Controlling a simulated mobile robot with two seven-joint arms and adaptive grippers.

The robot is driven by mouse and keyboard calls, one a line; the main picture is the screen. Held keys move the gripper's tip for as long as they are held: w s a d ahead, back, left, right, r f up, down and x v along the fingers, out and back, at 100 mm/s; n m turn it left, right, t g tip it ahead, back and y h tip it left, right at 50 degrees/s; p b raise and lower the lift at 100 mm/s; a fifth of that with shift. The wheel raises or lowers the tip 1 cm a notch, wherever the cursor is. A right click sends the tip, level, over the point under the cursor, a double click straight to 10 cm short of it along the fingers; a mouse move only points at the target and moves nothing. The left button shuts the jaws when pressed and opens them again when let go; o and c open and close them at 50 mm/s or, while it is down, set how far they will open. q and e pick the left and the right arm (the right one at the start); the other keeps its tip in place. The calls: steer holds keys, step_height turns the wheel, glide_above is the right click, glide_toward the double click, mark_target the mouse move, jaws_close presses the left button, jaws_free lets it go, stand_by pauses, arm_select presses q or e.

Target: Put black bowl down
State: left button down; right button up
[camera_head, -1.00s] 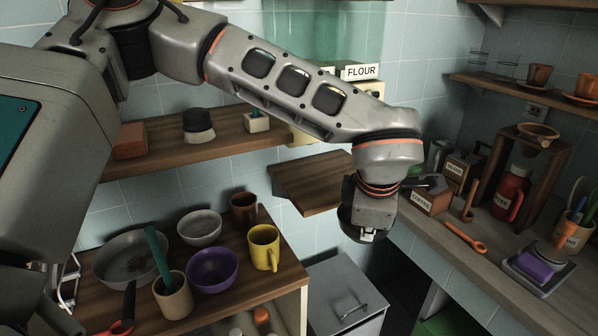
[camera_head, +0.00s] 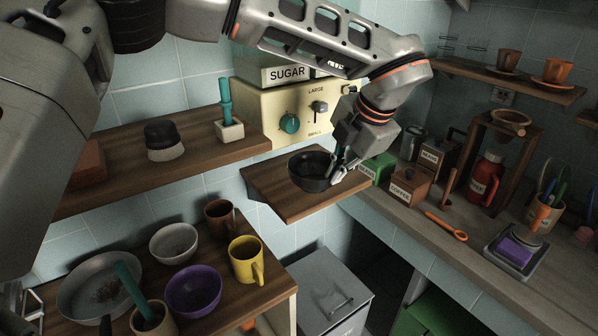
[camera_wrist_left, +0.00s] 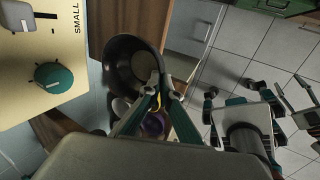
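The black bowl (camera_head: 308,172) is over the small wooden wall shelf (camera_head: 270,180), below the cream appliance with the sugar canister. My left gripper (camera_head: 339,168) is at the right side of the bowl. In the left wrist view, the fingertips (camera_wrist_left: 160,88) are closed on the rim of the black bowl (camera_wrist_left: 122,62). The bowl looks close to upright. I cannot tell whether its underside touches the shelf.
A purple bowl (camera_head: 194,290), white bowl (camera_head: 173,243), yellow mug (camera_head: 246,262) and pan (camera_head: 85,290) stand on the lower wooden counter. The coffee box (camera_head: 409,185) and a green box (camera_head: 377,170) are right of the shelf. The shelf's front part is clear.

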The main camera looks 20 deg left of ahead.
mark_target(304, 159)
arm_select(q)
steer(key=w+a, duration=0.2)
steer(key=a, duration=0.1)
steer(key=w+a+p, duration=0.1)
steer(key=w+a, duration=0.4)
steer(key=a, duration=0.1)
steer(key=shift+w+a+p, duration=0.15)
steer(key=shift+a+p, duration=0.1)
steer(key=shift+p, duration=0.05)
steer(key=shift+d+f, duration=0.1)
steer(key=shift+f, duration=0.55)
steer(key=shift+d+f, duration=0.1)
steer(key=shift+f, duration=0.65)
step_height(304, 159, down, 4)
steer(key=shift+r, duration=0.15)
steer(key=shift+w+a+p, duration=0.15)
steer(key=shift+a+p, duration=0.15)
steer(key=shift+p, duration=0.1)
steer(key=shift+f, duration=0.25)
arm_select(e)
steer(key=r, duration=0.3)
steer(key=shift+w+r, duration=0.1)
steer(key=shift+w, duration=0.2)
